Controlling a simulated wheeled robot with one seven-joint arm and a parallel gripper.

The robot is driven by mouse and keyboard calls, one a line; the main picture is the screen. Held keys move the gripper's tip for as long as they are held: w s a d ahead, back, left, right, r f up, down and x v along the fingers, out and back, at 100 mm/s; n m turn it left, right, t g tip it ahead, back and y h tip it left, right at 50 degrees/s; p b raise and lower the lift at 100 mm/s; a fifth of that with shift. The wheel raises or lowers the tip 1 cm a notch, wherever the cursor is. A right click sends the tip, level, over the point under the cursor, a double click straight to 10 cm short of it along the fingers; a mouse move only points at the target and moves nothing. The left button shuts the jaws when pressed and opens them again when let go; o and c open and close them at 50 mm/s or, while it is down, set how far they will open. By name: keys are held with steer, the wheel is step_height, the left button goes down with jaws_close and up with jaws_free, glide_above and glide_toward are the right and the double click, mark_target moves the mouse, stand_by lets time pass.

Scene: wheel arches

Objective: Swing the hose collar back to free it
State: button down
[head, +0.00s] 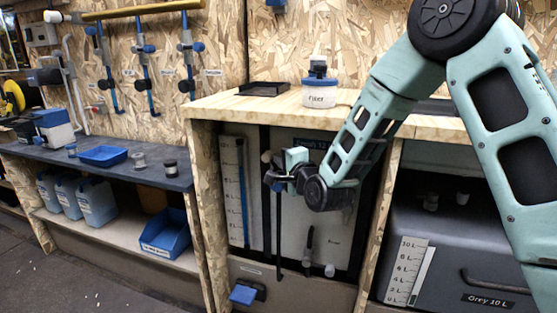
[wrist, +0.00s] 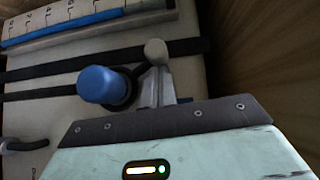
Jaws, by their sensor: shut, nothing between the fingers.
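In the wrist view a blue cylindrical fitting (wrist: 100,84) stands out from a pale tank (wrist: 35,130). A black collar (wrist: 128,88) shows around its base, partly hidden by the fitting. A dark arm seems to run from the collar toward a pale round knob (wrist: 156,50). My gripper (wrist: 158,78) is shut with nothing between its fingers. Its tips are right beside the knob and collar; I cannot tell if they touch. In the head view my gripper (head: 273,178) is in front of the white tank (head: 298,215) in the middle bay and hides the fitting.
A gauge (head: 243,190) stands left on the tank, and a dark hose (head: 279,235) hangs below my gripper. Wooden panels (head: 206,200) frame the bay. A counter (head: 225,104) lies above. A grey tank (head: 455,265) fills the right bay.

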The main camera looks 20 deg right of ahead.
mark_target(263, 159)
steer(key=shift+r+p, duration=0.1)
steer(key=shift+p, duration=0.2)
steer(key=shift+a+g, duration=0.15)
steer(key=shift+g, duration=0.15)
steer(key=a+n+g+p, duration=0.1)
steer(key=p, duration=0.1)
steer(key=w+n+g+h+p, duration=0.1)
steer(key=p, duration=0.2)
steer(key=shift+w+a+r, duration=0.1)
steer(key=shift+a+r, duration=0.15)
steer(key=shift+a, duration=0.1)
steer(key=a+n+g+p, duration=0.1)
steer(key=p, duration=0.2)
steer(key=w+n+g+h+p, duration=0.1)
steer(key=p, duration=0.2)
steer(key=shift+w+a+f+h, duration=0.1)
steer(key=shift+a+f+h, duration=0.2)
steer(key=shift+a+f, duration=0.05)
steer(key=shift+w+a+f+n+g+h+p, duration=0.3)
steer(key=shift+f+p, duration=0.2)
steer(key=shift+p, duration=0.55)
steer(key=shift+w+a+f+n+g+h+p, duration=0.15)
steer(key=shift+f+n+g+h+p, duration=0.25)
steer(key=shift+p, duration=0.6)
steer(key=shift+w+a+f+n+g+h+p, duration=0.15)
steer(key=shift+f+g+p, duration=0.35)
steer(key=shift+p, duration=0.55)
steer(key=shift+f, duration=0.15)
